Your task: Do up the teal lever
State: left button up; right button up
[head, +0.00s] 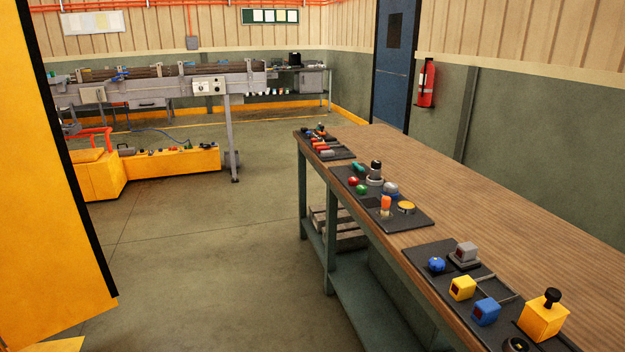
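A small teal part (358,168), which may be the teal lever, is at the far left of the middle black panel (412,222) on the long wooden workbench. It is small at this distance, and I cannot tell its position or whether it is fastened. Neither of my grippers is in view.
The workbench (450,190) runs along the right; its near panel (425,257) holds coloured blocks. A yellow cabinet (60,180) stands close on the left. A conveyor (160,85) and low yellow unit (170,163) stand beyond. The floor (200,250) between is clear.

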aim_at(354, 165)
jog(key=i+j+z, duration=0.5)
jog(key=i+j, duration=0.3)
jog(key=i, duration=0.2)
jog(key=i+j+z, duration=0.1)
jog(key=i+j, duration=0.15)
jog(key=i, duration=0.2)
